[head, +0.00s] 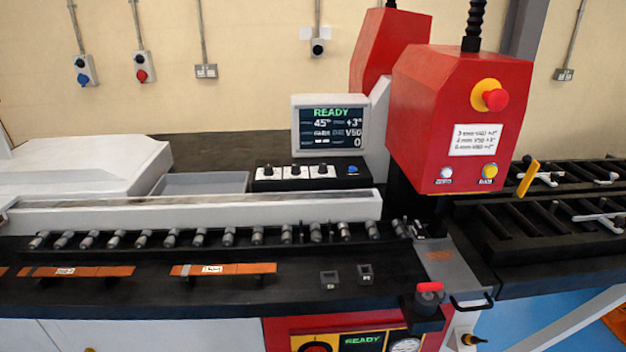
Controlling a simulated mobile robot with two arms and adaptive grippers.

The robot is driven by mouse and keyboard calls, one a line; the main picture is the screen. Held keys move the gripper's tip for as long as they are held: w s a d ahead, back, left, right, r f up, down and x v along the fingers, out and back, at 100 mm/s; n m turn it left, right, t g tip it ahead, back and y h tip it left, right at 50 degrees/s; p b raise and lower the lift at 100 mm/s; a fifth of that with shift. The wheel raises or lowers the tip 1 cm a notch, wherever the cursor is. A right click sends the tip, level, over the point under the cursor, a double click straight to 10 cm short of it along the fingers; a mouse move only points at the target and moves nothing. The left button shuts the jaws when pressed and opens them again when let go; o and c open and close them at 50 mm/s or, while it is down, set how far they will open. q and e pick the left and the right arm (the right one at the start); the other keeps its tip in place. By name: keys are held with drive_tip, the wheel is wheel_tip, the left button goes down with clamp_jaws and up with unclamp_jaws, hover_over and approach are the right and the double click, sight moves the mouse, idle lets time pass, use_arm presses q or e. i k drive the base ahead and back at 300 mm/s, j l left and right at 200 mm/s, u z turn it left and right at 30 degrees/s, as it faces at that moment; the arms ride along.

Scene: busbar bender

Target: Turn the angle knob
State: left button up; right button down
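A black control box (258,184) stands below the display and carries a row of three dark knobs: a left knob (268,170), a middle knob (295,170) and a right knob (322,169). Their labels are too small to read, so I cannot tell which is the angle knob. A blue button (352,169) sits at the row's right end. The display (331,129) reads READY in green, with 45°, +3°, V50 and 0 legible. Neither of my grippers is in view.
A white fence and a row of rollers (257,234) lie in front of the box. Copper bars (222,269) rest on the black front ledge. The red bending head (450,120), with a red stop button (495,99), stands to the right. A grey tray (203,183) lies left.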

sight(268, 171)
drive_tip(key=i+u, duration=0.1)
drive_tip(key=u, duration=0.25)
drive_tip(key=i+l+u, duration=0.1)
drive_tip(key=u, duration=0.3)
drive_tip(key=i+l+u, duration=0.1)
drive_tip(key=u, duration=0.25)
